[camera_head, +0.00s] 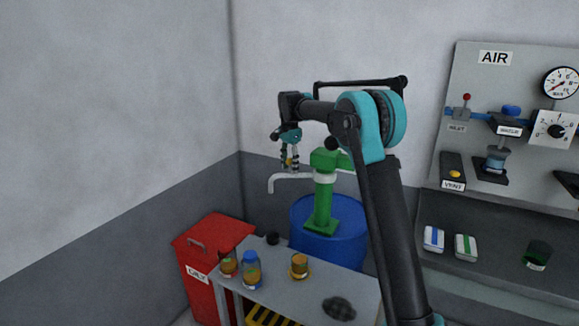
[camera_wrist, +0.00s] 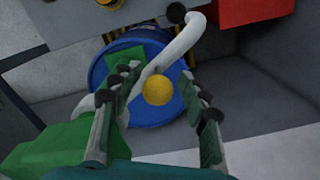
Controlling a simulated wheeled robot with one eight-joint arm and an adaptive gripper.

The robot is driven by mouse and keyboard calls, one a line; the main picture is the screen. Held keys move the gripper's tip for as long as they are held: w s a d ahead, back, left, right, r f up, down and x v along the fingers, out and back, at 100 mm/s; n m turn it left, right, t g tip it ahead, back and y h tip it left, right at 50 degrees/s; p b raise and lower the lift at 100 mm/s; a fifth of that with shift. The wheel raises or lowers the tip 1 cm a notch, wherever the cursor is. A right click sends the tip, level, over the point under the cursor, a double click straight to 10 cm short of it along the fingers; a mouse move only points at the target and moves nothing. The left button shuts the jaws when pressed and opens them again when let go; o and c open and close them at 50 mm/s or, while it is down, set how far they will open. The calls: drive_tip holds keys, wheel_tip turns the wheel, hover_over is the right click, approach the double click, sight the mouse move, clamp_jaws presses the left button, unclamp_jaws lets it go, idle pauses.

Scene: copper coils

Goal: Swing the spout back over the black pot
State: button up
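The green hand pump (camera_head: 323,195) stands on a blue drum (camera_head: 328,235). Its pale spout (camera_head: 290,177) reaches left and bends down at the end. A yellow ball-shaped knob (camera_wrist: 157,90) shows in front of the spout in the wrist view. The small black pot (camera_head: 273,237) stands on the bench, below the spout's end in the head view. The wrist view shows the pot (camera_wrist: 176,13) beside the spout's end. My gripper (camera_head: 289,162) is above the spout. Its fingers (camera_wrist: 160,82) are apart, one on each side of the knob, with visible gaps.
The grey bench (camera_head: 290,292) holds several jars, including a blue-capped jar (camera_head: 251,270), and a dark lump (camera_head: 339,308). A red bin (camera_head: 207,260) stands at left. An air panel (camera_head: 505,120) is on the right wall. Free room lies left of the spout.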

wheel_tip(320, 180, up, 12)
idle(0.6)
